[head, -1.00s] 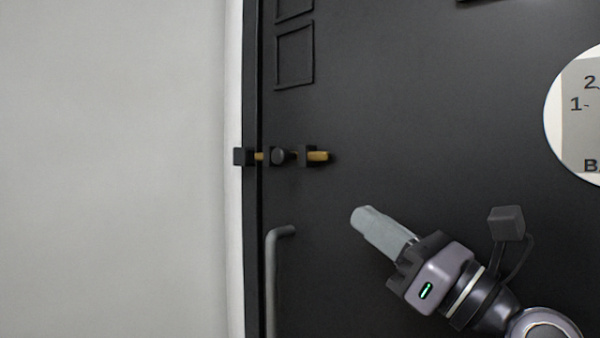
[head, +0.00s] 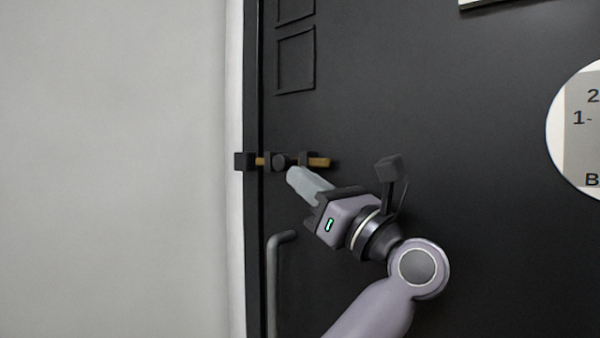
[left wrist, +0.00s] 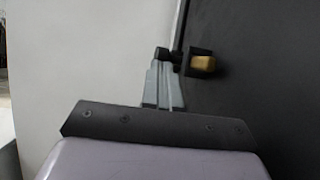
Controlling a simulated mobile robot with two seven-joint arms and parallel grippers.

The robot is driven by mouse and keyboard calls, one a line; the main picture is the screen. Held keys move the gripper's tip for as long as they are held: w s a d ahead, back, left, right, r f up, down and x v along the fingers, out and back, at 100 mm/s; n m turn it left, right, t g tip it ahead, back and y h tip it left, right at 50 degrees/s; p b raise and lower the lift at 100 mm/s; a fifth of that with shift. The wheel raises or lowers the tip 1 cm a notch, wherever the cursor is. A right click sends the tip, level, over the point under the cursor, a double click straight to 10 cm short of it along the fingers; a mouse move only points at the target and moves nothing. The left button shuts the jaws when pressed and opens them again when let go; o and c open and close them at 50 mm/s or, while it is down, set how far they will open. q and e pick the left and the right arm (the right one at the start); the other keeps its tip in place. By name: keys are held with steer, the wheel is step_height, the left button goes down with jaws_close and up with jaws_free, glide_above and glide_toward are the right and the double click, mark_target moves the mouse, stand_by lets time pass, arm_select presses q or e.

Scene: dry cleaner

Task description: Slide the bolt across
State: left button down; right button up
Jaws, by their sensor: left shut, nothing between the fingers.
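The bolt is a brass rod (head: 320,162) lying level in black brackets on the dark door (head: 450,130). A round black knob (head: 279,161) stands on it. Brass also shows between the left bracket and the black keeper (head: 244,161) at the door's left edge. My left gripper (head: 293,175) is shut and empty, its tips just right of and below the knob. In the left wrist view the fingers (left wrist: 164,88) point at the knob (left wrist: 163,54), with the rod's brass end (left wrist: 203,63) to the right. I cannot tell whether they touch. My right gripper is not in view.
A grey pull handle (head: 273,280) is on the door below the bolt. A pale wall (head: 110,170) fills the left side. A round sign (head: 577,125) is at the right.

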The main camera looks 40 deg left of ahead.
mark_target(282, 162)
arm_select(q)
steer(key=shift+a+r, duration=0.3)
steer(key=shift+a, duration=0.25)
steer(key=shift+w+a, duration=0.1)
steer(key=a, duration=0.3)
steer(key=shift+w+a+f, duration=0.1)
steer(key=shift+w+a, duration=0.05)
steer(key=shift+a, duration=0.25)
